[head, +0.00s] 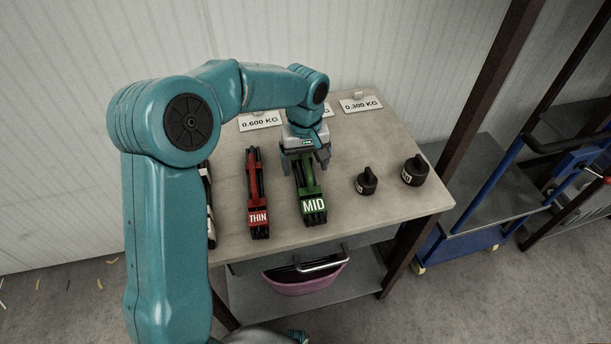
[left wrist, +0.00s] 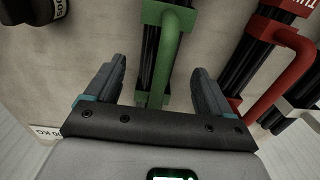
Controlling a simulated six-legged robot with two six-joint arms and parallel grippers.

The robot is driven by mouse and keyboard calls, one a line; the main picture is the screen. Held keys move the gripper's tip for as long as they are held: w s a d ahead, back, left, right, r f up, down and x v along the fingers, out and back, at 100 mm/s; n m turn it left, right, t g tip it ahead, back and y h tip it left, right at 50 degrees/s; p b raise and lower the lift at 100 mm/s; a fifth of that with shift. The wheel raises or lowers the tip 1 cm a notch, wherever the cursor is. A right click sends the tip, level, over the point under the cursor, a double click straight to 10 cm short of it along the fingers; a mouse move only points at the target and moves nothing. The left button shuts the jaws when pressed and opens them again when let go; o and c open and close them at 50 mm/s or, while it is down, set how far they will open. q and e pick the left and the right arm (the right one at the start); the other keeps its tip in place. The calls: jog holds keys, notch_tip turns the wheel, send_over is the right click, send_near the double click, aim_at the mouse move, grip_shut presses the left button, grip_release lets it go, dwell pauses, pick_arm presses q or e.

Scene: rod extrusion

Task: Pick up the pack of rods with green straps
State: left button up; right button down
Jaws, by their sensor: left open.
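The pack of rods with green straps (head: 309,193) lies on the table, with a green label reading MID at its near end. My left gripper (head: 305,165) is above the far part of this pack. In the left wrist view the green strap and handle (left wrist: 168,55) run between the two open fingers of the left gripper (left wrist: 155,88), with a gap on both sides. The far end of the pack is hidden under the gripper in the head view. My right gripper is not in view.
A red-strapped pack labelled THIN (head: 257,195) lies left of the green one. Another pack (head: 208,205) is mostly hidden behind my left arm. Two black weights (head: 367,181) (head: 414,170) stand to the right. Weight cards (head: 260,121) stand along the back of the table (head: 390,135).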

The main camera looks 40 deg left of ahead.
pick_arm(q)
notch_tip(320, 180, down, 4)
jog(key=shift+r, duration=0.1)
jog(key=shift+c, duration=0.4)
jog(key=shift+w, duration=0.1)
jog(key=c, duration=1.3)
jog(key=shift+r, duration=0.1)
jog(key=shift+c, duration=0.2)
